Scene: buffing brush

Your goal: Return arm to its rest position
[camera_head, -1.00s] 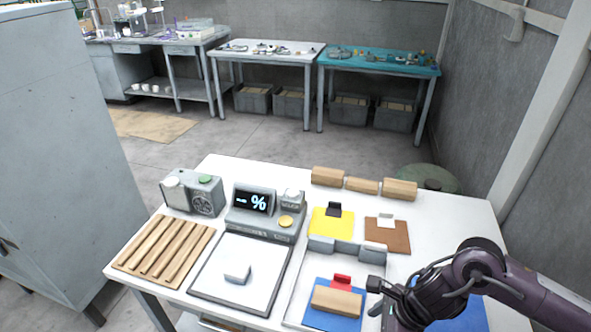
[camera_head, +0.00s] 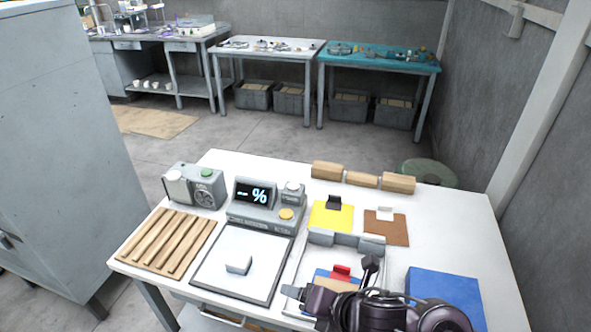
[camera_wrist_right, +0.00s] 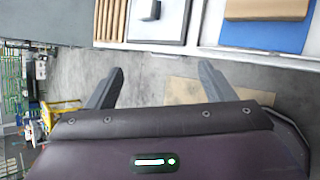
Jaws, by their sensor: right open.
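My right arm comes in at the bottom right of the head view, and its dark gripper is folded low over the table's front edge, so the fingertips are hard to make out there. In the right wrist view my right gripper (camera_wrist_right: 160,84) is open and empty, its two grey fingers wide apart over the floor. A wooden block (camera_wrist_right: 266,8) lies on a blue pad (camera_wrist_right: 262,37) beyond the fingers, apart from them. In the head view my arm mostly hides this block (camera_head: 335,285). My left gripper is not in view.
The white table (camera_head: 455,225) holds a grey device with a percent display (camera_head: 256,196), a white plate (camera_head: 215,262), a slatted wooden rack (camera_head: 165,242), yellow (camera_head: 330,217) and brown (camera_head: 388,232) pads, and a blue sheet (camera_head: 445,290). Wooden blocks (camera_head: 362,180) line the back. A cabinet (camera_head: 60,150) stands left.

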